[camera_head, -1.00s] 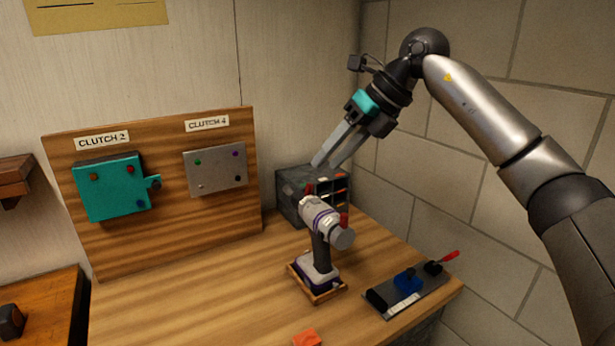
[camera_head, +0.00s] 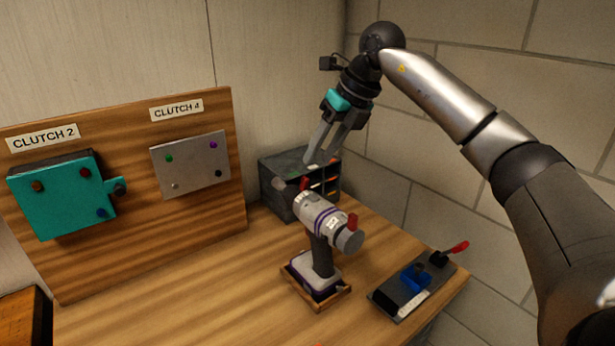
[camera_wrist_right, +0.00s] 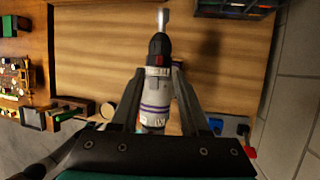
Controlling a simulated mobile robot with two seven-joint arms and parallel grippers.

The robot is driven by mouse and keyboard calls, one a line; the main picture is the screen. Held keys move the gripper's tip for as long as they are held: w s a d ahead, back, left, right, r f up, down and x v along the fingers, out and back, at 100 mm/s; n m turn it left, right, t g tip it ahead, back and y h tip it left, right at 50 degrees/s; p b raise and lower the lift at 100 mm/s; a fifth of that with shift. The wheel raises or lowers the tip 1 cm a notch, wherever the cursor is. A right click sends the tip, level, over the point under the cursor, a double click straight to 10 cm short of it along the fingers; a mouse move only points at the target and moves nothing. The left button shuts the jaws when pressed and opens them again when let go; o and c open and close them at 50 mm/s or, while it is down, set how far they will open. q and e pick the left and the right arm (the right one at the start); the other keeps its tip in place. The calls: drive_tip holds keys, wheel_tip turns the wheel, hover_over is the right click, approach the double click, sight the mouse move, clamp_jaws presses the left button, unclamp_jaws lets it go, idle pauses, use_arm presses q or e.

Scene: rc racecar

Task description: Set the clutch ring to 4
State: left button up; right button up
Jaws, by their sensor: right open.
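The drill (camera_head: 322,215) stands upright in a wooden holder (camera_head: 318,303) on the bench. Its body is pale with purple bands. In the right wrist view, the drill (camera_wrist_right: 154,108) has its black chuck and silver bit pointing up the picture. The clutch ring (camera_wrist_right: 157,72) is a pale marked band behind the chuck, with a red piece beside it. I cannot read its setting. My right gripper (camera_head: 324,157) is open and empty, above the drill with its fingers pointing down. In the wrist view the drill shows between the fingers, apparently below them. My left gripper is out of view.
A wooden board holds a teal plate (camera_head: 63,195) under "CLUTCH 2" and a grey plate (camera_head: 190,164) under "CLUTCH 4". A dark organizer (camera_head: 282,198) stands behind the drill. A dark fixture (camera_head: 400,298) with blue and red parts lies at right. The bench front-left is clear.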

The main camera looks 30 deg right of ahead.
sight(308, 178)
drive_tip(key=x, duration=0.5)
drive_tip(key=shift+w+a+f, duration=0.1)
drive_tip(key=shift+f, duration=0.25)
drive_tip(key=shift+w+a+f, duration=0.1)
drive_tip(key=shift+w+f, duration=0.05)
drive_tip(key=shift+f, duration=0.2)
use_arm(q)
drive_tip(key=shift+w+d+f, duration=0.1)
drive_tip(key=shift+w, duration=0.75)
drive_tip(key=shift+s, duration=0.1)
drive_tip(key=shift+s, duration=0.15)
use_arm(e)
clamp_jaws()
